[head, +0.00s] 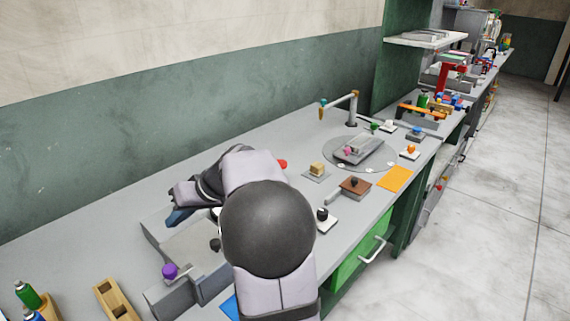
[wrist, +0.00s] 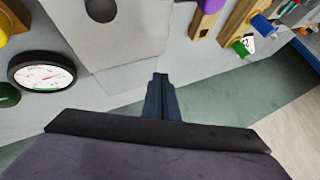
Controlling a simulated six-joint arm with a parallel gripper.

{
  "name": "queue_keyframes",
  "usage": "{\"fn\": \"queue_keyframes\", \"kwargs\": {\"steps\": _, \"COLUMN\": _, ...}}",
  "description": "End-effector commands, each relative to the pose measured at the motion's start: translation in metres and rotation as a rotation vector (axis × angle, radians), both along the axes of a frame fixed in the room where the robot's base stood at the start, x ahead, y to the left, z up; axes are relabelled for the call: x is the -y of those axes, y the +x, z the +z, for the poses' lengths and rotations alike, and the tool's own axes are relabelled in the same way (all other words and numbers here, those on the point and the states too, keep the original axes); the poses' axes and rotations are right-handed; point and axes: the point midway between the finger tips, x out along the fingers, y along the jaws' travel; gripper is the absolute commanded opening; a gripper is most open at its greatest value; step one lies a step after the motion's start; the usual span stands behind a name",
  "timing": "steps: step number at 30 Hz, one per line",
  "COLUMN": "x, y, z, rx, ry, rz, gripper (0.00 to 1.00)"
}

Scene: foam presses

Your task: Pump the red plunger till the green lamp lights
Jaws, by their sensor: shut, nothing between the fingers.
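My gripper (wrist: 160,78) is shut and empty in the wrist view, its dark blue fingers pressed together above a grey surface. In the head view my gripper (head: 177,216) shows as a small blue part at the left of my arm, over the back of the grey press. A red rounded top (head: 282,164) shows just behind my arm, apart from my gripper; I cannot tell whether it is the plunger. A dark green round part (wrist: 8,95), perhaps the lamp, sits at the left edge of the wrist view and looks unlit. My arm hides part of the bench.
The grey press (head: 185,252) carries a purple knob (head: 170,270) and a black knob (head: 215,244). A round white gauge (wrist: 42,73) is left of my fingers. Wooden blocks (head: 116,300) stand at the front left. Small button blocks and a turntable (head: 384,162) lie to the right.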

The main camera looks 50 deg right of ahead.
Motion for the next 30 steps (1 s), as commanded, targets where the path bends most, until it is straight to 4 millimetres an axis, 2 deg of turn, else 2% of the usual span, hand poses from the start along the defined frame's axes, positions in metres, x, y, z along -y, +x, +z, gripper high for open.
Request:
{"fn": "queue_keyframes", "kwargs": {"steps": 1, "x": 0.032, "y": 0.004, "z": 0.001, "rx": 0.041, "ry": -0.004, "rz": -0.018, "gripper": 0.00}}
{"fn": "queue_keyframes", "kwargs": {"steps": 4, "x": 0.088, "y": 0.008, "z": 0.010, "rx": 0.138, "ry": -0.026, "rz": -0.032, "gripper": 0.00}}
{"fn": "queue_keyframes", "kwargs": {"steps": 8, "x": 0.163, "y": 0.001, "z": 0.021, "rx": 0.271, "ry": -0.082, "rz": -0.052, "gripper": 0.00}}
{"fn": "queue_keyframes", "kwargs": {"steps": 12, "x": 0.242, "y": -0.023, "z": 0.034, "rx": 0.411, "ry": -0.174, "rz": -0.079, "gripper": 0.00}}
{"fn": "queue_keyframes", "kwargs": {"steps": 15, "x": 0.289, "y": -0.045, "z": 0.042, "rx": 0.498, "ry": -0.251, "rz": -0.098, "gripper": 0.00}}
{"fn": "queue_keyframes", "kwargs": {"steps": 18, "x": 0.327, "y": -0.069, "z": 0.048, "rx": 0.567, "ry": -0.324, "rz": -0.116, "gripper": 0.00}}
{"fn": "queue_keyframes", "kwargs": {"steps": 21, "x": 0.353, "y": -0.089, "z": 0.054, "rx": 0.616, "ry": -0.388, "rz": -0.126, "gripper": 0.00}}
{"fn": "queue_keyframes", "kwargs": {"steps": 25, "x": 0.373, "y": -0.106, "z": 0.058, "rx": 0.654, "ry": -0.442, "rz": -0.133, "gripper": 0.00}}
{"fn": "queue_keyframes", "kwargs": {"steps": 30, "x": 0.382, "y": -0.113, "z": 0.061, "rx": 0.672, "ry": -0.467, "rz": -0.137, "gripper": 0.00}}
